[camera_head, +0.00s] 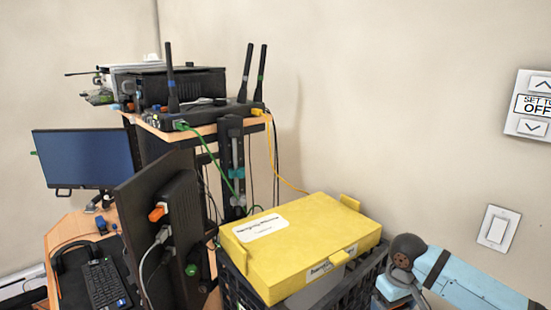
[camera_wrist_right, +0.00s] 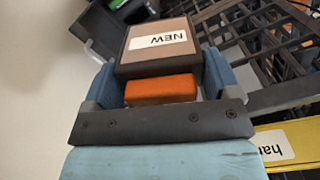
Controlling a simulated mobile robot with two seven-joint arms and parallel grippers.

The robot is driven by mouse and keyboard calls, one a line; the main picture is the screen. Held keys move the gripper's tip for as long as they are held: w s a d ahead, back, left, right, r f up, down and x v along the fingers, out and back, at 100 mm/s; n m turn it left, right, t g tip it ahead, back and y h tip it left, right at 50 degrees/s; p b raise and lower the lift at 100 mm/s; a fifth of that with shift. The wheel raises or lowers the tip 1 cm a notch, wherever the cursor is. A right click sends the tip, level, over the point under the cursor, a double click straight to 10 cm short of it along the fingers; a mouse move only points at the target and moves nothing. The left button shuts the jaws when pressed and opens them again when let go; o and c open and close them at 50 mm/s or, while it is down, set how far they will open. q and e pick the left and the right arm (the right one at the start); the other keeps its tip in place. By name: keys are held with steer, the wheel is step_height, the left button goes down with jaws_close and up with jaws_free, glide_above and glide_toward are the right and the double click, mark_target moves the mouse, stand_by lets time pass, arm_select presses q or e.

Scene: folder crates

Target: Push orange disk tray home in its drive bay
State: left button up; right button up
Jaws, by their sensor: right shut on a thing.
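My right gripper (camera_wrist_right: 160,80) shows in the right wrist view, its two blue fingers closed on either side of an orange block (camera_wrist_right: 160,90), which looks like the front of the orange disk tray. Directly beyond the block is a dark-edged brown box with a white label (camera_wrist_right: 158,41) reading NEW, upside down in this view. I cannot tell whether it is one piece with the orange block. The drive bay cannot be made out for certain. In the head view only part of my blue right arm shows at the lower right; that gripper is out of frame. My left gripper is not in view.
A yellow folder box (camera_head: 300,240) lies on a black crate (camera_head: 350,285). A dark upright panel (camera_head: 140,205) carries cables and an orange piece (camera_head: 157,213). A router with antennas (camera_head: 205,110) stands on a shelf. A monitor (camera_head: 84,158) is at left.

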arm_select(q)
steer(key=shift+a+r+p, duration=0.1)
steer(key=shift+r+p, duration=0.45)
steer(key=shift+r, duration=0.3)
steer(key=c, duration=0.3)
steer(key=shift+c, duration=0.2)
arm_select(e)
steer(key=s+a+r+m, duration=0.1)
steer(key=s+m, duration=0.1)
steer(key=s, duration=0.3)
steer(key=s+a+r+m, duration=0.1)
steer(key=s+a+r, duration=0.1)
steer(key=s, duration=0.3)
steer(key=shift+s+a+r+m, duration=0.25)
steer(key=shift+s+m, duration=0.1)
steer(key=shift+m, duration=0.05)
